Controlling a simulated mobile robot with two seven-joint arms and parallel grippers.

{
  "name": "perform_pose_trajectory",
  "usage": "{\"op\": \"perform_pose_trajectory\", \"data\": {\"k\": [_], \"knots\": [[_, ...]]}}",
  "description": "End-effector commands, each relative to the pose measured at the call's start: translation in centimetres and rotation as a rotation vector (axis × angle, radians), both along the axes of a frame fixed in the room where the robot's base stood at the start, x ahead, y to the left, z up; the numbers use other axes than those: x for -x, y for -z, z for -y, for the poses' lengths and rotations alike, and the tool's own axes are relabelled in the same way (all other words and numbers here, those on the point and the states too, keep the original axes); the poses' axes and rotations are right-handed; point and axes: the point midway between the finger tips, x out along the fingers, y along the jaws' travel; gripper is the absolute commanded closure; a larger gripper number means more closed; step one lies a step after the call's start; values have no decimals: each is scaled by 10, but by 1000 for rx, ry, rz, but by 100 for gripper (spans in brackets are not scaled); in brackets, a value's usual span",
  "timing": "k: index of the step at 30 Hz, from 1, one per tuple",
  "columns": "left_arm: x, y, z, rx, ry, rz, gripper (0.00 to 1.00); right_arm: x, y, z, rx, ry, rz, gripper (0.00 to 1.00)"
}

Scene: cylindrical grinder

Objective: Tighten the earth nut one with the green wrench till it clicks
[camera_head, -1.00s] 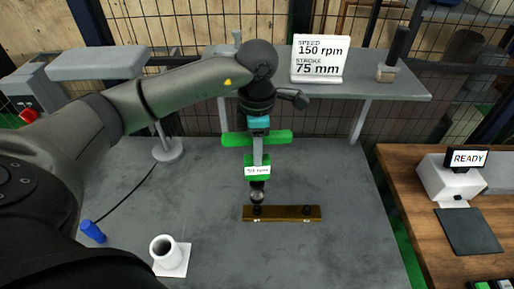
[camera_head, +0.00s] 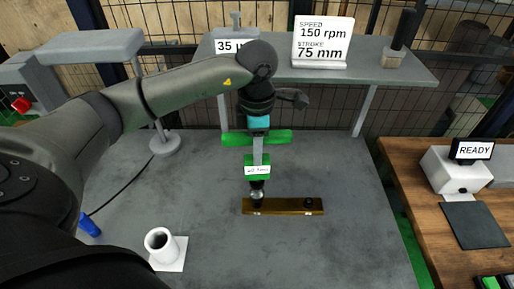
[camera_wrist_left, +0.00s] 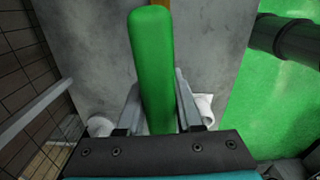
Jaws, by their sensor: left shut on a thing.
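The green wrench (camera_head: 256,165) stands upright, with a green cross handle on top, a grey shaft and a green block with a small white label too blurred to read. My left gripper (camera_head: 258,130) is shut on its handle; the green handle (camera_wrist_left: 153,70) also runs between the fingers in the left wrist view. The wrench's lower end meets the left end of a brass bar (camera_head: 283,207), over the nut there, which it hides. I cannot tell how fully it is seated. A dark nut (camera_head: 308,203) shows at the bar's right end. My right gripper is not in view.
The grey table (camera_head: 340,240) is mostly clear around the bar. A white cup-like holder (camera_head: 166,247) and a blue-handled item (camera_head: 89,226) are at left. A shelf (camera_head: 370,68) with signs stands behind. A wooden bench (camera_head: 425,190) with a READY display (camera_head: 474,150) is at right.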

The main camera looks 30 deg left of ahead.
Motion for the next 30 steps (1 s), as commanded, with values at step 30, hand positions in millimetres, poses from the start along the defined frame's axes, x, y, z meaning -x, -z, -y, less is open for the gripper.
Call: {"op": "perform_pose_trajectory", "data": {"k": [30], "knots": [[-1, 27, 0, 0, 0, 3, 100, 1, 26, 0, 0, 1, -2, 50]]}}
